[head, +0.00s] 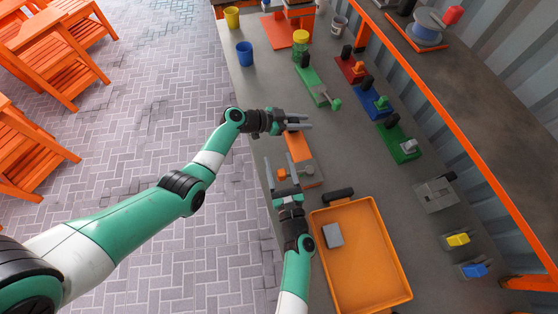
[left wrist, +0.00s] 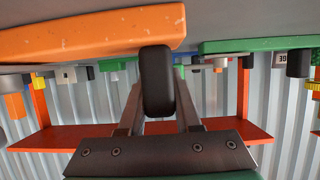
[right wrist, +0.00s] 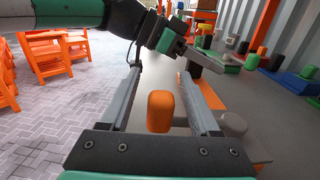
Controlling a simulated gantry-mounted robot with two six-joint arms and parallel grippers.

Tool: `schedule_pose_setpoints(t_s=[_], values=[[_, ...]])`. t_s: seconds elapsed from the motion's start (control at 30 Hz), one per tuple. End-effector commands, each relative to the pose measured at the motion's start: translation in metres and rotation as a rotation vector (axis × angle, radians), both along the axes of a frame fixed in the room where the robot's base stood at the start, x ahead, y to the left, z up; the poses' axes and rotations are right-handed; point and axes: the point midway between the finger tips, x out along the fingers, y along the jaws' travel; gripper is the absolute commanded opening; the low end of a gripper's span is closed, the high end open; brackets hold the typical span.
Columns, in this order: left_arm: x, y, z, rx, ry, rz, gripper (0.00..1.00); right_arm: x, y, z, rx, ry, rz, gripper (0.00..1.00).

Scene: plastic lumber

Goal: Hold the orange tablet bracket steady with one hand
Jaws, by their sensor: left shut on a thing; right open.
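The orange tablet bracket (head: 297,147) lies on the grey bench at its left edge, with a grey end part (head: 309,173) and an orange knob (head: 281,174). My left gripper (head: 304,122) is at its far end. In the left wrist view, my left gripper (left wrist: 158,95) has its fingers around an upright black handle (left wrist: 157,80) beside the orange plate (left wrist: 90,30). My right gripper (head: 282,168) is open at the near end. In the right wrist view, the orange knob (right wrist: 160,110) stands between its spread fingers (right wrist: 163,100); I see no clear contact.
An orange tray (head: 365,255) with a grey block (head: 333,235) stands close right of my right arm. Green (head: 311,85), red (head: 349,68) and blue (head: 371,103) brackets lie farther back. The bench centre right of the orange bracket is clear.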

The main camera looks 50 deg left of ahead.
Motion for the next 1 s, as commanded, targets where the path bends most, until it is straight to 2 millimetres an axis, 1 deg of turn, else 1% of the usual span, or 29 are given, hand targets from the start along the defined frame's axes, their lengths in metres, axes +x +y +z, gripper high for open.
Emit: schedule_pose_setpoints(t_s=[0.27, 0.37, 0.4, 0.47, 0.6, 0.63, 1.0], values=[[0.0002, 0.0002, 0.0005, 0.000, -0.001, 0.001, 0.00, 0.0008, 0.0013, 0.0003, 0.000, 0.000, 0.000, 0.62], [0.0002, 0.0002, 0.0005, 0.000, -0.001, 0.001, 0.00, 0.0008, 0.0012, 0.0003, 0.000, 0.000, 0.000, 0.46], [0.0002, 0.0002, 0.0005, 0.000, -0.001, 0.001, 0.00, 0.0007, 0.0011, 0.0003, 0.000, 0.000, 0.000, 0.39], [0.0002, 0.0001, 0.0005, 0.000, -0.001, 0.001, 0.00, 0.0007, 0.0011, 0.0003, 0.000, 0.000, 0.000, 0.28], [0.0003, 0.0002, 0.0006, 0.000, -0.001, 0.001, 0.00, 0.0003, 0.0013, 0.0003, 0.000, 0.000, 0.001, 0.03], [0.0004, 0.0003, 0.0006, 0.000, -0.001, 0.001, 0.00, 0.0003, 0.0013, 0.0003, 0.001, 0.000, 0.001, 0.00], [0.0006, 0.0004, 0.0007, 0.000, -0.002, 0.003, 0.00, -0.0006, 0.0018, 0.0003, 0.001, 0.000, 0.003, 0.00]])
